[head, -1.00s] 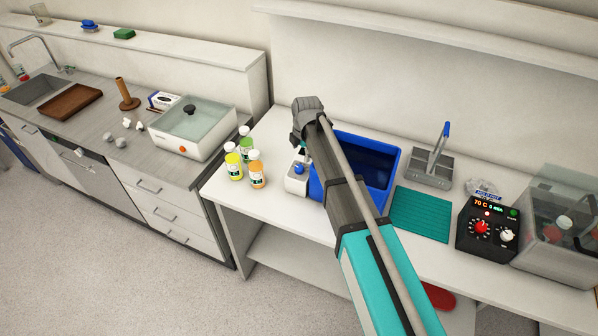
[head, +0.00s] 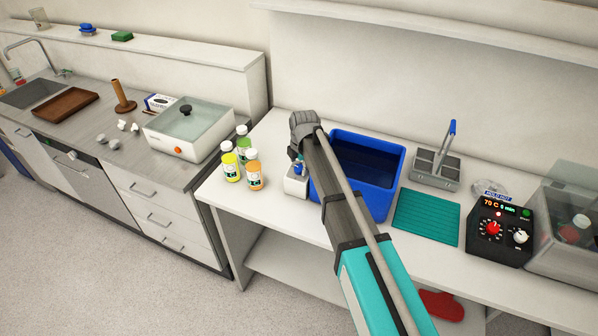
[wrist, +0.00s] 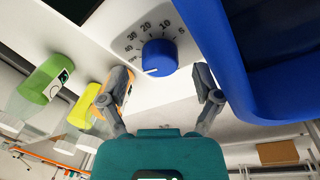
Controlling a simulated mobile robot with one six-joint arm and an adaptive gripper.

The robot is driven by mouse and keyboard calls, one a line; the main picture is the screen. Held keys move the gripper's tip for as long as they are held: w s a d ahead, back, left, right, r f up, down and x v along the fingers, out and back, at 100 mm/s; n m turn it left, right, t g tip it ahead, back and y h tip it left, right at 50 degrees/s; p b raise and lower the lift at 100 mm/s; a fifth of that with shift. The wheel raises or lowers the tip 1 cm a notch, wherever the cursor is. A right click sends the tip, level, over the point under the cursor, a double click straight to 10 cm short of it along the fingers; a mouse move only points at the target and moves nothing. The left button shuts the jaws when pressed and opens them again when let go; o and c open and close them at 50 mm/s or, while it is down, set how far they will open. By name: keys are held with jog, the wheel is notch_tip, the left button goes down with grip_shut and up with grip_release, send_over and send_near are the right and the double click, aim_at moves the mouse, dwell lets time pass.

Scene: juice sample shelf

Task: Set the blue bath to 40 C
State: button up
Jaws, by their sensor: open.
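The blue bath (head: 338,190) is a blue open tub on the white bench, with dark liquid inside. Its white control box (head: 294,187) stands at its left side. In the wrist view its blue knob (wrist: 160,57) sits on a white face with a printed scale from 5 up through 10, 20 and 30. A white mark on the knob points to the lower left; the exact reading is unclear. My gripper (wrist: 161,86) is open, with one finger on each side of the knob and apparently apart from it. In the head view my arm partly hides the box and tub.
Several capped bottles (head: 254,170) stand just left of the control box. A teal mat (head: 426,217), a grey rack (head: 435,168) and a black heater unit (head: 498,230) reading 70 C stand to the right. A glass-lidded white bath (head: 190,133) is on the left counter.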

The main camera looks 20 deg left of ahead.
jog(key=shift+f+b, duration=0.3)
jog(key=shift+f, duration=0.2)
grip_shut()
dwell(0.3)
jog(key=shift+m, duration=0.3)
jog(key=shift+m+t+y, duration=0.4)
jog(key=shift+m+t, duration=0.1)
jog(key=shift+m, duration=2.1)
